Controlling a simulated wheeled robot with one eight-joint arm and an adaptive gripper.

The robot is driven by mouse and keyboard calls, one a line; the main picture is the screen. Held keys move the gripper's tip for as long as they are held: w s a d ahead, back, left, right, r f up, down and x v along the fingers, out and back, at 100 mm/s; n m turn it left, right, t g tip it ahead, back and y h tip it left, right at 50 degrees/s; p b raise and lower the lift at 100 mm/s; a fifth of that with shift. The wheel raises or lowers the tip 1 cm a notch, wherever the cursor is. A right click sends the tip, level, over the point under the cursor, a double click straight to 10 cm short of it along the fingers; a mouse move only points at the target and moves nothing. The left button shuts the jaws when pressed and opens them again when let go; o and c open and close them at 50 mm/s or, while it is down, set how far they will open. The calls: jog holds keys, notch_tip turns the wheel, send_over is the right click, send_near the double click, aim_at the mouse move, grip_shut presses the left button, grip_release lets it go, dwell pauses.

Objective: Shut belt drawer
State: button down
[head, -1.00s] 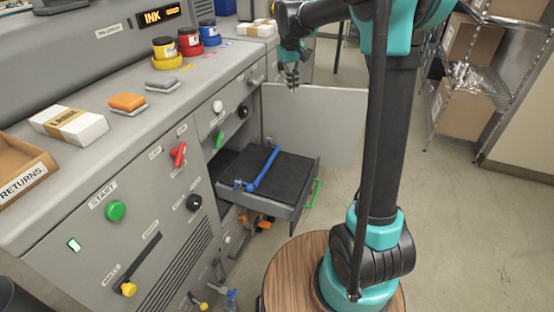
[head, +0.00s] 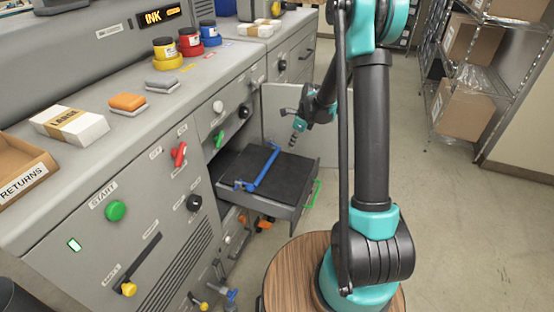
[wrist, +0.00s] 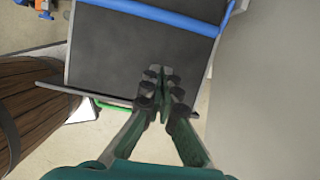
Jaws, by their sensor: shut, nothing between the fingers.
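The belt drawer (head: 300,196) stands pulled out of the grey machine. It has a dark flat bed (head: 281,180), a blue bar (head: 262,172) lying across it and a green handle (head: 316,192) on its front. My gripper (head: 293,142) is shut and empty, pointing down above the drawer's far side. In the wrist view my gripper (wrist: 161,92) shows over the dark bed (wrist: 140,50), near the drawer's front edge. I cannot tell the gap between fingertips and drawer.
An open grey door panel (head: 290,118) stands just behind the drawer. A round wooden stool-like top (head: 290,262) is close in front of it. Orange-handled parts (head: 264,222) show below the drawer. A wire shelf with boxes (head: 465,85) stands right. Floor between is clear.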

jog(key=x, duration=1)
jog(key=shift+f, duration=0.1)
jog(key=a, duration=0.1)
jog(key=w+a, duration=0.1)
jog(key=shift+a+f, duration=0.4)
jog(key=shift+w+a, duration=0.2)
jog(key=shift+a, duration=0.2)
send_over(255, 160)
jog(key=d, duration=0.1)
jog(key=shift+s+d, duration=0.15)
jog(key=shift+s, duration=0.2)
jog(key=shift+d, duration=0.1)
